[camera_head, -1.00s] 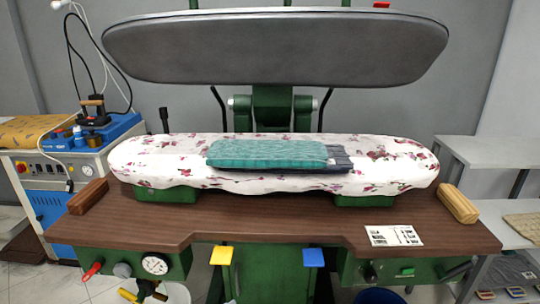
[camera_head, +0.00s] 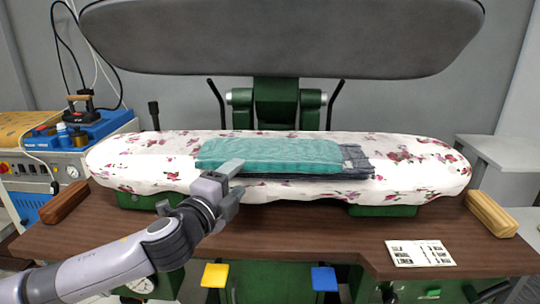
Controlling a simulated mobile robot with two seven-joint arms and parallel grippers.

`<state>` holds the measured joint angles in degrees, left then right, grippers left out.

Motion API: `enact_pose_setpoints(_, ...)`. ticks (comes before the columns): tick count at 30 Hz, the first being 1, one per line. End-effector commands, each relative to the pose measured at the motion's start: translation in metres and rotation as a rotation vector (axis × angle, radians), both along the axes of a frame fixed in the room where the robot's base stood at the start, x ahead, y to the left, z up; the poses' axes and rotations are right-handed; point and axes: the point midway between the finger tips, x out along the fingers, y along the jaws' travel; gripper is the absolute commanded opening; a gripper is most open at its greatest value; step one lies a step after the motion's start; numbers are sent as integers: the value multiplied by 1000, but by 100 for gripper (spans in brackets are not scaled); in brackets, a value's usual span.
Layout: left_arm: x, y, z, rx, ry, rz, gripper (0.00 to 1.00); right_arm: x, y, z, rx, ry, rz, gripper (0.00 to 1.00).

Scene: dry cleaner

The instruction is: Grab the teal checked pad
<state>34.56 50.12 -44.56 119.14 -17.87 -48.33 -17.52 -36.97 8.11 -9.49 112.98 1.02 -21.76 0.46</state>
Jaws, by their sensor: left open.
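The teal checked pad (camera_head: 285,155) lies flat on top of a dark grey folded cloth (camera_head: 358,163). Both rest on the white floral-covered pressing board (camera_head: 430,170) in the middle of the head view. My left gripper (camera_head: 230,178) is open and empty, in front of the pad's left front edge. Its fingertips overlap the pad's front left corner in the picture; I cannot tell whether they touch it. My right gripper is not in view.
The large grey upper press plate (camera_head: 280,40) hangs above the board. Wooden blocks stand at the table's left (camera_head: 64,202) and right (camera_head: 490,213). A printed card (camera_head: 420,253) lies at front right. An iron (camera_head: 80,112) stands on the blue unit at left.

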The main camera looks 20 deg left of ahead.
Motion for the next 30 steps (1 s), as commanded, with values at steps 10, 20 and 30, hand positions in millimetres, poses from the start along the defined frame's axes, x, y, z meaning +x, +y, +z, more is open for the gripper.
enact_pose_setpoints(10,34,-2,4,-3,0,0,57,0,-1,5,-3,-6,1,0)
enact_pose_setpoints(20,61,-5,3,-4,1,-2,57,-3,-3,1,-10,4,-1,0)
enact_pose_setpoints(30,61,-4,3,-4,1,-2,25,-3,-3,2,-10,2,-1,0)
